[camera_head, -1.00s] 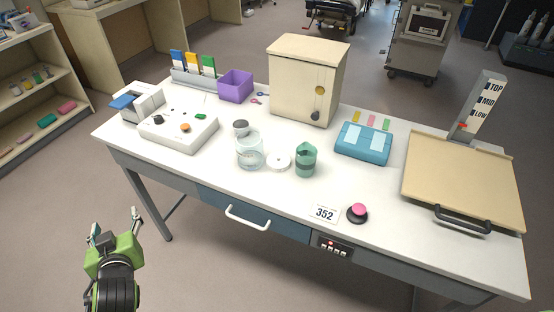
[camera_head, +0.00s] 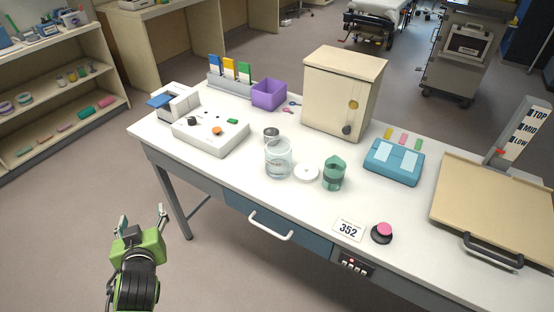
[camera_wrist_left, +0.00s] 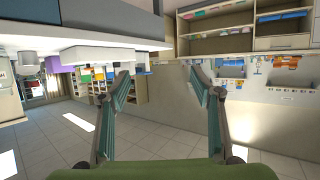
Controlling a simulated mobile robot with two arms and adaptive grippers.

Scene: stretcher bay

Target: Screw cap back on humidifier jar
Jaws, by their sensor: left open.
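The clear humidifier jar (camera_head: 278,160) stands upright on the white table. A round white cap (camera_head: 306,173) lies flat on the table just right of the jar, apart from it. My left gripper (camera_head: 142,224) is open and empty, in front of the table's left end and away from the jar and cap. Its two spread fingers also show in the left wrist view (camera_wrist_left: 163,95), with nothing between them. My right gripper is not in view.
A green jug (camera_head: 334,173) stands right of the cap, and a small grey-topped container (camera_head: 271,135) stands behind the jar. A white device (camera_head: 211,132) is to the left. A beige cabinet (camera_head: 342,92) stands behind. The table front near the cap is clear.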

